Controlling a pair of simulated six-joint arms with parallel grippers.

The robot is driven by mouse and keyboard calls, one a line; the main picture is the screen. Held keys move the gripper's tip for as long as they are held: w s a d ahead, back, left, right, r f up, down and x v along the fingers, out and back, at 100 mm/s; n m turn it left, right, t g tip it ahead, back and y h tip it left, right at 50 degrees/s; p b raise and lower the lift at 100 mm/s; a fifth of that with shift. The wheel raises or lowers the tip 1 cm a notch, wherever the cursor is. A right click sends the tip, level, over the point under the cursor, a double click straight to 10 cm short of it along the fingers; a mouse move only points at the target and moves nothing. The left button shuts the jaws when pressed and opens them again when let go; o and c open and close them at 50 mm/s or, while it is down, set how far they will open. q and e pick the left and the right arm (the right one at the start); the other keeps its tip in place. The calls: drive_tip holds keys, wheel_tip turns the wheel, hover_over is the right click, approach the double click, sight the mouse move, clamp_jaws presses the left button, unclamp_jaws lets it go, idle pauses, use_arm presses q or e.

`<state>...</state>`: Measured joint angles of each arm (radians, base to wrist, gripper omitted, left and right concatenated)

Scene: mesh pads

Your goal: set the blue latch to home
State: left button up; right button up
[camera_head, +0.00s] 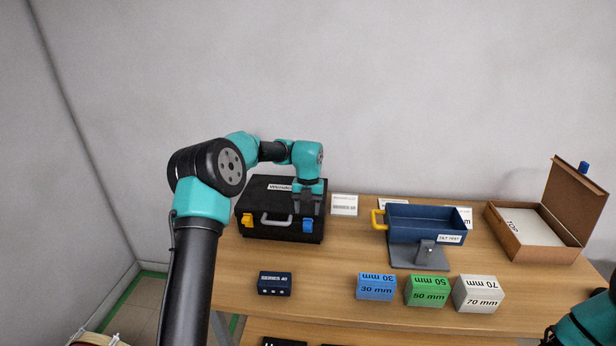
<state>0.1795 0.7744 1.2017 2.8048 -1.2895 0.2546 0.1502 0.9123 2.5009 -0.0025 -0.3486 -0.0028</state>
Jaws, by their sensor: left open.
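A black case (265,228) with a grey handle stands shut at the left of the wooden table. A blue latch (308,226) is on the right of its front face, and a yellow latch (247,220) is on the left. My left gripper (308,212) is open and points down just above the blue latch, in front of the case's right side. Whether the fingers touch the latch is too small to tell. My right arm shows only in part at the lower right corner, and its gripper is out of frame.
A dark blue box (275,284) lies in front of the case. Blue (376,288), green (427,291) and white (478,295) blocks line the front edge. A blue tray (420,228) with a yellow handle stands right of the case, and an open cardboard box (533,252) is farther right.

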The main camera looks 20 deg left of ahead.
use_arm(q)
wheel_tip(320, 180, up, 12)
drive_tip(key=w, duration=0.2)
drive_tip(key=shift+a, duration=0.3)
